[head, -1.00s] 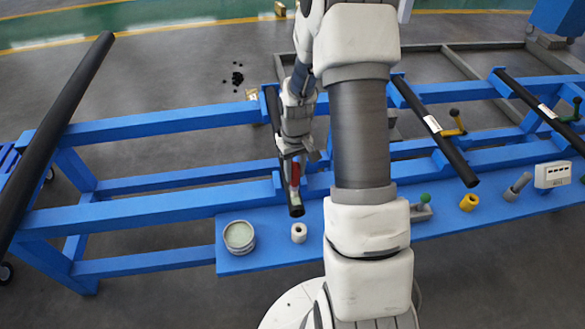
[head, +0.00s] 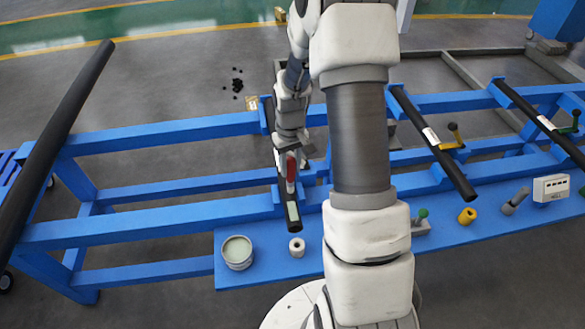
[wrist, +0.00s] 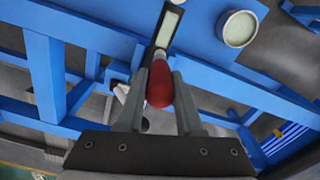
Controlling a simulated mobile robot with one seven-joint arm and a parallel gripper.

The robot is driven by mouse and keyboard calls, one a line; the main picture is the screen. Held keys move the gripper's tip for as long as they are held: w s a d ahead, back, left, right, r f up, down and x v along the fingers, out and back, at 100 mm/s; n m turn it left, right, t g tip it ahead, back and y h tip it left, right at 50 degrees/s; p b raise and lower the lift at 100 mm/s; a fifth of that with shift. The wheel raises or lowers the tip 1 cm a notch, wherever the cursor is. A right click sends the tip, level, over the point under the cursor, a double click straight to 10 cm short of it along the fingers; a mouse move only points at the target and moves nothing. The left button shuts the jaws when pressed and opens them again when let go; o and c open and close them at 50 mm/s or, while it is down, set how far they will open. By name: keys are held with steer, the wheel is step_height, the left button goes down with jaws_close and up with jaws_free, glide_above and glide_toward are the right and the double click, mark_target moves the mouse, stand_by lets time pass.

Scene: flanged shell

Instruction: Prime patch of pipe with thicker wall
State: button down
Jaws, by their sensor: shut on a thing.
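My gripper (head: 291,158) is shut on a brush with a red handle (wrist: 159,84), which also shows in the head view (head: 291,168). The brush's pale tip (wrist: 160,54) points at a dark pipe (head: 287,196). A pale patch (wrist: 169,25) lies near this pipe's near end and also shows in the head view (head: 293,211). The tip overlaps the lower edge of the patch in the wrist view; I cannot tell whether they touch. Two other pipes (head: 420,124) (head: 525,97) lie to the right, with white patches. Their wall thickness is not clear.
An open can of pale liquid (head: 238,253) and a white roll (head: 296,247) stand on the blue shelf (head: 265,270). A yellow ring (head: 467,215), a grey cylinder (head: 515,200) and a white box (head: 551,188) are at right. A long dark pipe (head: 55,140) crosses the left.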

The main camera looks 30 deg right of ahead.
mark_target(290, 159)
steer(key=shift+r+p, duration=0.85)
steer(key=shift+r, duration=0.8)
steer(key=shift+f, duration=0.1)
